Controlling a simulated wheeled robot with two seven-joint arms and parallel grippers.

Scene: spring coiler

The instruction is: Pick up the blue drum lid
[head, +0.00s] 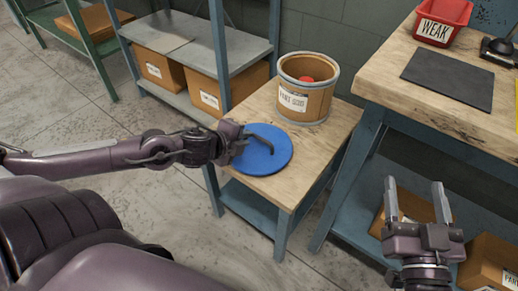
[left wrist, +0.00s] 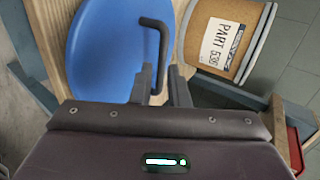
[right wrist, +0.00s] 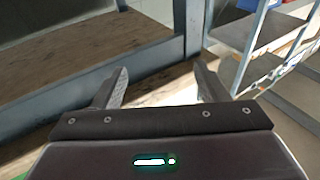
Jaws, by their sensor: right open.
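The blue drum lid (head: 277,163) is a round disc with a dark bent bar handle. It is at the small wooden table, in front of the drum; I cannot tell if it touches the top. My left gripper (head: 240,146) is at the lid's left side, its fingers closed on the handle. In the left wrist view the handle runs between the close-set fingers (left wrist: 160,88) and the blue disc (left wrist: 100,50) shows to the left. My right gripper (head: 418,200) is open and empty, before the workbench's lower shelf; its spread fingers show in the right wrist view (right wrist: 162,92).
The open tan drum (head: 318,103), with a red thing inside, stands on the small table (head: 305,160). The workbench (head: 375,65) at right holds a red bin (head: 456,15) and a dark mat (head: 450,78). Boxes sit on the blue shelves (head: 240,55) behind.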

